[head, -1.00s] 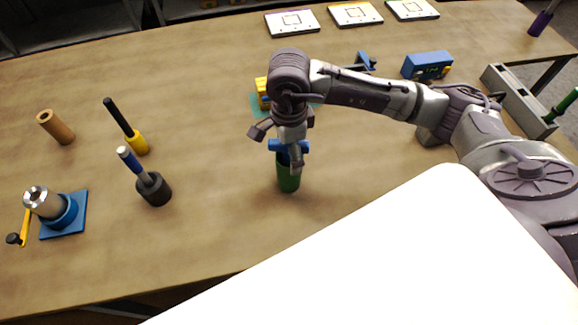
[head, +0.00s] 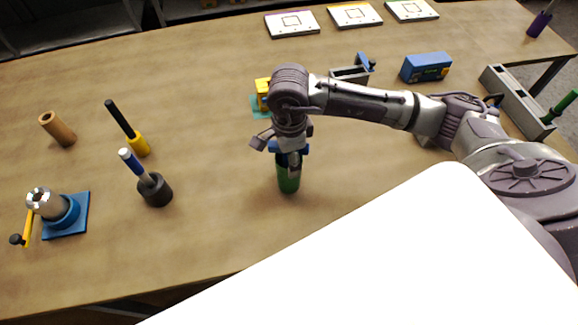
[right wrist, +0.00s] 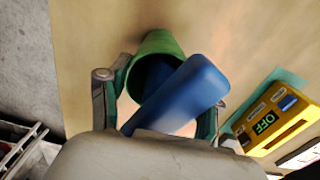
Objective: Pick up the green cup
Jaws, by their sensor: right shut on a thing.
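The green cup (head: 288,184) stands upright near the middle of the table, with its upper part hidden by my right gripper (head: 283,157) in the head view. In the right wrist view the cup (right wrist: 160,44) sits between the two spread fingers of the right gripper (right wrist: 160,95), which is shut on it. A thick blue thing (right wrist: 190,90) leans out of the cup's mouth and covers part of it. Whether the cup touches the table is hard to tell. My left gripper is not in view.
A yellow box (head: 262,92) with a display lies just behind the cup. A dark holder (head: 156,190) with a blue-handled tool and a blue-based fixture (head: 78,225) stand at left. A blue box (head: 427,67) is back right.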

